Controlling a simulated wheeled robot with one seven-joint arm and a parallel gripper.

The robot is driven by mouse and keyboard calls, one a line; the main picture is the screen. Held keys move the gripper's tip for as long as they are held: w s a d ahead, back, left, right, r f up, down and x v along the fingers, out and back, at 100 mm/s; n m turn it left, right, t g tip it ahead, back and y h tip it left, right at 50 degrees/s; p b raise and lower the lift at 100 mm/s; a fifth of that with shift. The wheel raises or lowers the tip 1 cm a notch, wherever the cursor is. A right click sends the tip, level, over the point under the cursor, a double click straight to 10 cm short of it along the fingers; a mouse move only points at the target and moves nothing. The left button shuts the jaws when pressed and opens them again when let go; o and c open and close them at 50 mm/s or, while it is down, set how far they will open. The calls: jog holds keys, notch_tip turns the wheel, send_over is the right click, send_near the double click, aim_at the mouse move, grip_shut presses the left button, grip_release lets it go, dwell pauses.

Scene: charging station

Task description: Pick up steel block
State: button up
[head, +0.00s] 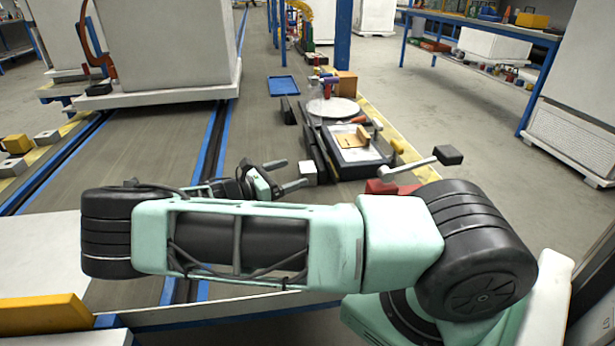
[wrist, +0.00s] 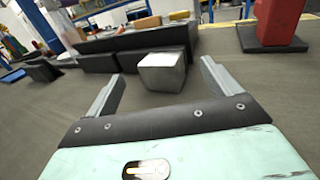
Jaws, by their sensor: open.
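The steel block (wrist: 162,72) is a small light-grey cube on the grey floor. In the wrist view it lies ahead of my gripper (wrist: 160,84), between the lines of the two fingers and closer to the right one. The fingers are apart and nothing is held between them. In the head view the block (head: 309,173) sits just right of my gripper (head: 286,173), near the finger ends. Whether a finger touches the block cannot be told.
A black tray (head: 358,158) with tools stands just behind the block. A hammer-like tool (head: 420,163) and a red block (head: 381,187) lie to the right. Blue-edged floor tracks (head: 211,130) run on the left. A blue tray (head: 282,86) lies farther back.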

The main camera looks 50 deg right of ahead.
aim_at(300, 169)
jog(key=x, duration=0.4)
jog(key=shift+b, duration=0.35)
jog(key=c, duration=1.5)
